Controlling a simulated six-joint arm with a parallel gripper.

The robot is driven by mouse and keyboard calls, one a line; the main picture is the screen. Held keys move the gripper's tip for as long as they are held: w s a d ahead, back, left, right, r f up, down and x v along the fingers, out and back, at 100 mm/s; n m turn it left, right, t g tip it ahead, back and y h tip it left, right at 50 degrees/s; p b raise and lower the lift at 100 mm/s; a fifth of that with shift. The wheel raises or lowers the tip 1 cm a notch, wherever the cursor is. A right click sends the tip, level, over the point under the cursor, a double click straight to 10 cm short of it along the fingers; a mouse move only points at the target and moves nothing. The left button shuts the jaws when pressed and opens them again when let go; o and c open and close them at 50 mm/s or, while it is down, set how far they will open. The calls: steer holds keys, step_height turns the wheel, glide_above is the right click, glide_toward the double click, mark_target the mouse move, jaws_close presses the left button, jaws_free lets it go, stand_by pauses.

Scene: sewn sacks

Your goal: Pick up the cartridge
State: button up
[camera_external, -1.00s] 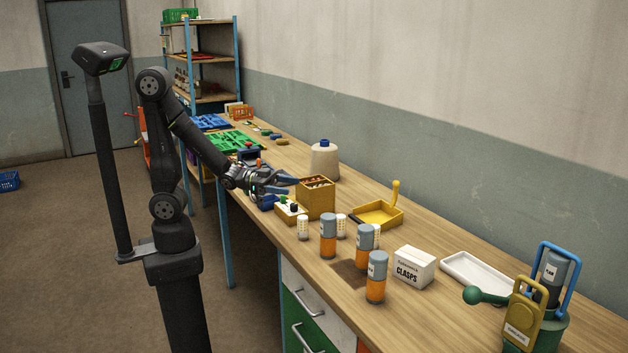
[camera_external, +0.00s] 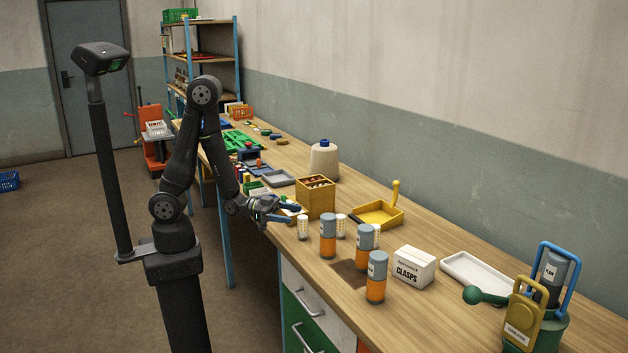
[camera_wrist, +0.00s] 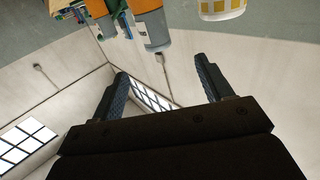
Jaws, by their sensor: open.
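Several cylinders with grey tops and orange lower halves, which I take to be the cartridges, stand upright on the bench: one at the left (camera_external: 328,236), one behind at the right (camera_external: 365,240), partly hidden, and one nearest the camera (camera_external: 376,278). A fourth, grey cylinder (camera_external: 555,272) sits in the green holder at the far right. My gripper (camera_external: 294,213) is open and empty at the bench's front edge, left of the left cartridge and apart from it. In the wrist view, an orange-and-grey cylinder (camera_wrist: 152,28) shows beyond my open fingers (camera_wrist: 163,80).
Small white cylinders (camera_external: 303,228) stand close to my gripper and between the cartridges. A wooden box (camera_external: 316,200), a yellow tray (camera_external: 377,214), a white CLASPS box (camera_external: 414,268) and a white tray (camera_external: 480,273) stand around. The bench right of the CLASPS box is partly clear.

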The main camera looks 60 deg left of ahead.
glide_toward(334, 222)
steer(key=w+d, duration=0.2)
steer(key=w, duration=0.2)
steer(key=shift+f+x, duration=0.15)
steer(key=shift+x, duration=1.2)
steer(key=shift+f+x, duration=0.2)
steer(key=shift+x, duration=1.2)
steer(key=shift+s+d, duration=0.15)
steer(key=shift+s, duration=0.05)
jaws_close()
steer(key=shift+r, duration=0.1)
